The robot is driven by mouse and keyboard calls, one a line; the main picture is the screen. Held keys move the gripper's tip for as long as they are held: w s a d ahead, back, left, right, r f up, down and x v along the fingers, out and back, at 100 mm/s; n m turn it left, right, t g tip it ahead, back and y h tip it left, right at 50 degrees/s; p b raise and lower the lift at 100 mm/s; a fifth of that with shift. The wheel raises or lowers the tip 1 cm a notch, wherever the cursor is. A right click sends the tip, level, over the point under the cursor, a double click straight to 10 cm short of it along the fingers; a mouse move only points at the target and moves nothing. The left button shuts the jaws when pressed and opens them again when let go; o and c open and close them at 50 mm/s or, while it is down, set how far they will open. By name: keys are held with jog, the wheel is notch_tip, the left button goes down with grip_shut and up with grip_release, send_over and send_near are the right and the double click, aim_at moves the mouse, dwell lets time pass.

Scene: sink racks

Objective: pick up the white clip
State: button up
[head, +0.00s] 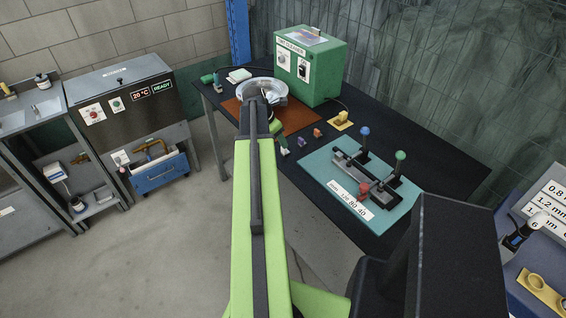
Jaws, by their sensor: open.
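The white clip (285,151) is a small pale piece on the dark bench top, at the near edge of the brown mat. It is the left one of a short row of small clips. My green and black arm reaches up the middle of the view and bends down over the mat. My gripper (281,141) is at the end of the green part, right beside the white clip in the picture. It is open and holds nothing that I can see. The fingertips are small and partly hidden by my arm, so I cannot tell if they touch the clip.
A purple clip (301,141) and an orange clip (318,132) lie to the right. A teal mat (318,170) with a lever fixture is further right. A round metal bowl (279,88) and a green box (322,75) stand behind.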

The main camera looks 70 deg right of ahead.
aim_at(286, 150)
jog(key=b+x, duration=0.1)
jog(key=x, duration=0.1)
jog(key=shift+d+f, duration=0.15)
jog(key=shift+f, duration=0.2)
jog(key=shift+r, duration=0.15)
jog(key=b+x, duration=0.4)
jog(key=x, duration=0.1)
jog(key=shift+d+b, duration=0.25)
jog(key=shift+b, duration=0.15)
jog(key=shift+c, duration=0.4)
grip_shut()
